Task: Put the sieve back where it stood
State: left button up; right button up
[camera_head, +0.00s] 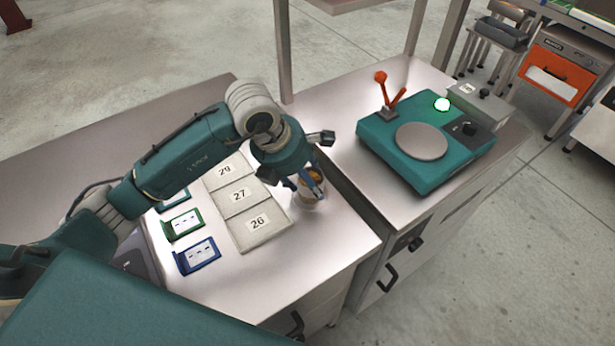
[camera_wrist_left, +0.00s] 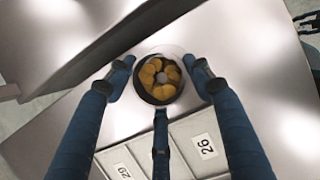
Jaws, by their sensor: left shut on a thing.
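The sieve (camera_head: 312,202) looks like a small pale round vessel with a grey rim; I take it for the sieve by its place in my grip. In the left wrist view the sieve (camera_wrist_left: 161,79) shows yellow-brown rounded shapes inside. My left gripper (camera_head: 308,188) points down and is shut around it, with fingers on both sides, as the left wrist view also shows (camera_wrist_left: 160,82). It is at the right side of the near bench, beside the numbered plates; whether it touches the bench top is unclear. My right gripper is not in view.
Grey plates numbered 29, 27 and 26 (camera_head: 240,196) lie left of the sieve. Green (camera_head: 183,223) and blue (camera_head: 197,255) card holders lie further left. Across a gap, a teal weigher (camera_head: 440,150) with a round pan (camera_head: 421,141) stands on another bench. The near bench's front is clear.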

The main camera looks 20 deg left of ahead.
pick_arm(q)
jog(key=o, duration=1.6)
jog(key=b+v, duration=0.1)
jog(key=v, duration=1.1)
jog(key=shift+d+r, duration=0.1)
